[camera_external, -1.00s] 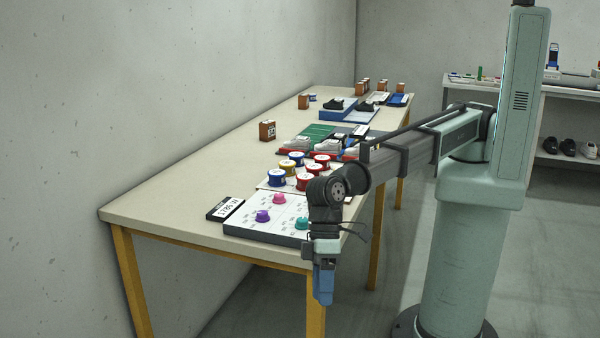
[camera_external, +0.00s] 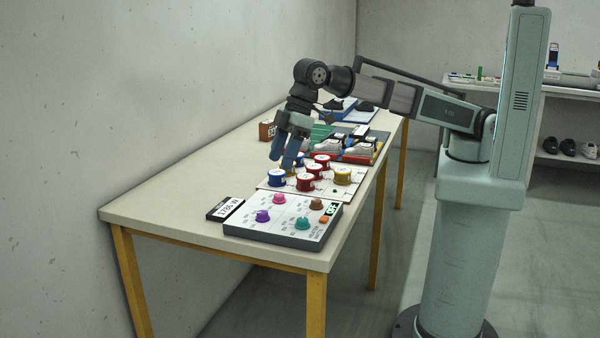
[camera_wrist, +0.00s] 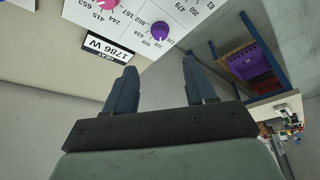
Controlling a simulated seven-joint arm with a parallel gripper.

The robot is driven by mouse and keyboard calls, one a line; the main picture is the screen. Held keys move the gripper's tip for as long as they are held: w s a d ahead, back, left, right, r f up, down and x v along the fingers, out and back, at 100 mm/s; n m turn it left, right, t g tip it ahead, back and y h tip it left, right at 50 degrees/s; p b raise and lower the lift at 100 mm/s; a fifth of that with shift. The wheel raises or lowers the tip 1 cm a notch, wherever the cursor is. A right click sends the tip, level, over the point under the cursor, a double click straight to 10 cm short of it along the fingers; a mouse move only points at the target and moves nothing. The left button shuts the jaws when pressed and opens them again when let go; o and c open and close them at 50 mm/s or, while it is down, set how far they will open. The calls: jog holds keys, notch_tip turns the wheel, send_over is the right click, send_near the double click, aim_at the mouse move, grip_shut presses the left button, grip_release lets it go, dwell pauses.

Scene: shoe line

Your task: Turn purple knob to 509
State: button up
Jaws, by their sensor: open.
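The purple knob (camera_external: 262,216) sits near the front left of a white control panel (camera_external: 283,237) on the table. In the wrist view the purple knob (camera_wrist: 160,31) is at the top centre, ringed by small printed numbers; its pointer is too small to read for certain. A pink knob (camera_external: 279,198), a teal knob (camera_external: 302,223) and a brown knob (camera_external: 317,204) are on the same panel. My gripper (camera_external: 281,162) is open and empty, above the table and apart from the purple knob. In the wrist view its fingers (camera_wrist: 160,68) are spread below the knob.
Several round red, blue and yellow spools (camera_external: 308,182) stand just behind the panel. Shoes (camera_external: 360,148) lie farther back. The table's left side is clear.

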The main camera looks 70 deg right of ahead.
aim_at(263, 212)
jog(key=x, duration=1.3)
jog(key=shift+a, duration=0.1)
jog(key=shift+c, duration=0.2)
grip_shut()
jog(key=shift+m, duration=0.4)
jog(key=m+t+h, duration=0.1)
jog(key=m, duration=0.1)
jog(key=shift+a+m, duration=0.15)
jog(key=shift+m, duration=0.25)
jog(key=shift+s+a+m+t+h, duration=0.15)
jog(key=shift+m+h, duration=0.25)
jog(key=shift+m, duration=0.65)
jog(key=shift+w+m+t+h, duration=0.15)
jog(key=shift+m+h, duration=0.25)
jog(key=shift+m, duration=0.65)
jog(key=shift+s, duration=0.1)
